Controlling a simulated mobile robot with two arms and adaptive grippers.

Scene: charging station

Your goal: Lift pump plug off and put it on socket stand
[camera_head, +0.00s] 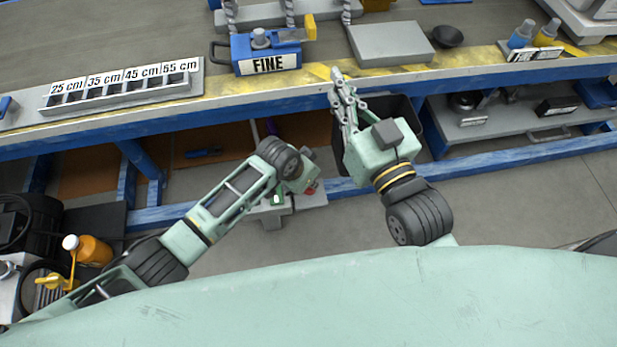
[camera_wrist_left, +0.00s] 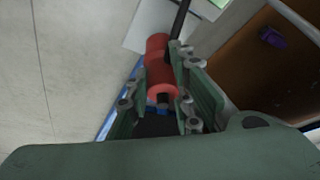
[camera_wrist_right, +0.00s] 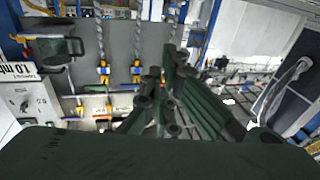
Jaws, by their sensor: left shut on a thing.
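My left gripper (camera_wrist_left: 160,95) is shut on a red ribbed plug (camera_wrist_left: 158,62), with a dark rod or cable running up from it in the left wrist view. In the head view only a bit of red (camera_head: 311,189) shows beside that gripper, which is mostly hidden behind my wrist. A pale grey stand with a green patch (camera_head: 277,200) is just below and behind it. I cannot tell whether plug and stand touch. My right gripper (camera_head: 340,85) points up at the bench edge, and its fingers look close together with nothing seen between them.
A bench with a yellow-striped edge (camera_head: 430,72) runs across the back. It bears a size-marked rack (camera_head: 120,92), a blue FINE box (camera_head: 265,55) and a grey plate (camera_head: 390,43). A black bin (camera_head: 405,110) is behind my right gripper. An orange bottle (camera_head: 92,250) stands at the lower left.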

